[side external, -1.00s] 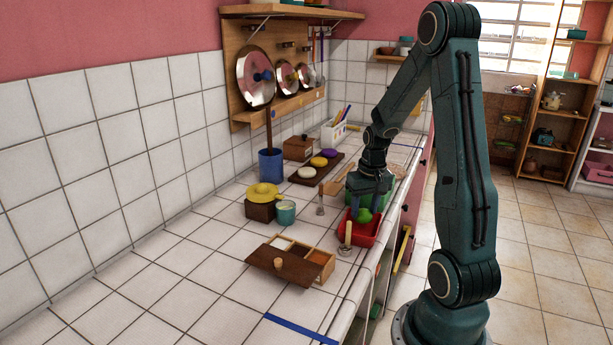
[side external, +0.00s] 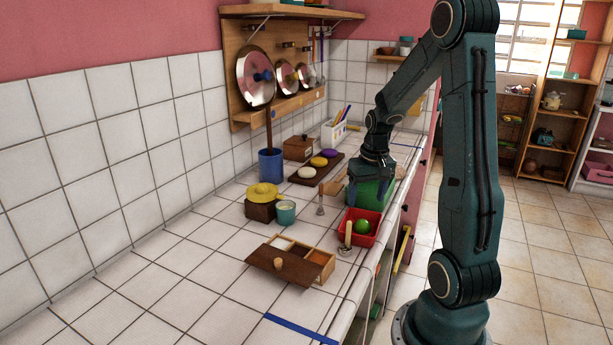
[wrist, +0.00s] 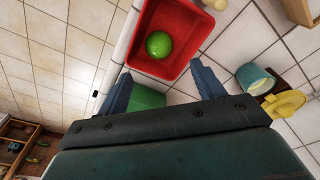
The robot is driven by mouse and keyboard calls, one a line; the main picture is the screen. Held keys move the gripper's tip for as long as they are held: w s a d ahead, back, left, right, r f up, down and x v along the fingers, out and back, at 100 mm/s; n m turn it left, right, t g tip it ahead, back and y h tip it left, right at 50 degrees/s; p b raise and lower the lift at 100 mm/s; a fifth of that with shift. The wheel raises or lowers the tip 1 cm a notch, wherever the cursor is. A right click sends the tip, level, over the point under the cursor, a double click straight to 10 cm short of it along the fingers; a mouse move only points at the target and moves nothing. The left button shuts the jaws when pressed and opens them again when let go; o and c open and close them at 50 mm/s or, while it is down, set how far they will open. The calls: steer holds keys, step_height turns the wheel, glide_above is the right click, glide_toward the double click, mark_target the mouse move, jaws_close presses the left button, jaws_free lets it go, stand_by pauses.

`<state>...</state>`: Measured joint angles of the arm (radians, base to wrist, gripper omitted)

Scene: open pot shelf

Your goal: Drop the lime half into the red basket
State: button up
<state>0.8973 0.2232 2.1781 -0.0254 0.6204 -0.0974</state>
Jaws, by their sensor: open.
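The lime half (side external: 362,227) is a bright green round piece lying inside the red basket (side external: 349,238) near the counter's front edge. In the wrist view the lime half (wrist: 159,45) rests on the floor of the red basket (wrist: 190,22), with its rounded green side showing. My gripper (side external: 364,193) is above and behind the basket, over the green container. In the wrist view my gripper (wrist: 160,88) is open, its two blue fingers wide apart with nothing held between them. The lime half is apart from the fingers.
A green container (side external: 371,195) stands directly behind the basket, under my gripper. A wooden box with compartments (side external: 300,265) is in front. A teal cup (side external: 286,212) and a yellow dish (side external: 262,191) on a brown block stand left. The front-left counter is clear.

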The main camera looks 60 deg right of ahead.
step_height(320, 180, up, 10)
steer(key=shift+s+a, duration=0.4)
steer(key=shift+s, duration=0.05)
steer(key=shift+f, duration=0.1)
steer(key=s+a+r+n+t, duration=0.1)
steer(key=a+n, duration=0.2)
steer(key=a, duration=0.6)
steer(key=s+a+r+n+t, duration=0.2)
steer(key=a+n, duration=0.1)
steer(key=a, duration=0.6)
steer(key=s+a+r+n+t+y, duration=0.1)
steer(key=a+n, duration=0.2)
steer(key=a, duration=0.6)
steer(key=shift+s+a+r+t, duration=0.25)
steer(key=shift+s+t, duration=0.05)
stand_by(0.4)
